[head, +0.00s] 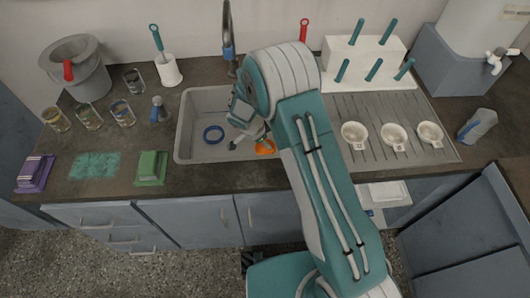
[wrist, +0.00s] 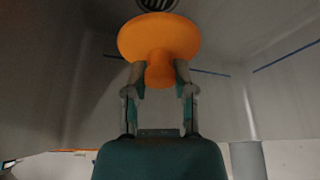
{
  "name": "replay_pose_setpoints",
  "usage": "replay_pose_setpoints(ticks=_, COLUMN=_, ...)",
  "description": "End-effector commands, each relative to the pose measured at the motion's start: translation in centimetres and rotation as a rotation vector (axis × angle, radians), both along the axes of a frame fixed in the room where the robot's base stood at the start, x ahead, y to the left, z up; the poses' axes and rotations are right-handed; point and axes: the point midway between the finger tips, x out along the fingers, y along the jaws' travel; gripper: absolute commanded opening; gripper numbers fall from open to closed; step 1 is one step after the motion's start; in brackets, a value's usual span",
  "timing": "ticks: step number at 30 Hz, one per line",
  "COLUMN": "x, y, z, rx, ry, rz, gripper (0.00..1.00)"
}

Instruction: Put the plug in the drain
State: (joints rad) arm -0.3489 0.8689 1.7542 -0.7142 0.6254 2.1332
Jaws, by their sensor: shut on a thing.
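The orange plug (wrist: 158,35) is in my gripper (wrist: 158,75), which is shut on its narrow stem in the wrist view. Its wide round disc points away from the fingers. In the head view the plug (head: 265,148) shows low in the sink (head: 184,130), partly behind my arm. The drain is not visible in the head view.
The faucet (head: 228,45) stands behind the sink. A soap bottle (head: 158,110) and several glasses are to the left.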

Motion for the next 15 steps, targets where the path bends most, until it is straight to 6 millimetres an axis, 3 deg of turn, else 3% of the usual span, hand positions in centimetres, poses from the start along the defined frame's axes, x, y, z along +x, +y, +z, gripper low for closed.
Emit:
replay_pose_setpoints(ticks=3, x=0.0, y=-0.1, z=-2.2, rx=-0.001, ry=0.002, rz=0.000, gripper=0.00)
replay_pose_setpoints(ticks=15, x=0.0, y=-0.1, z=-6.6, rx=0.001, ry=0.001, rz=-0.001, gripper=0.00)
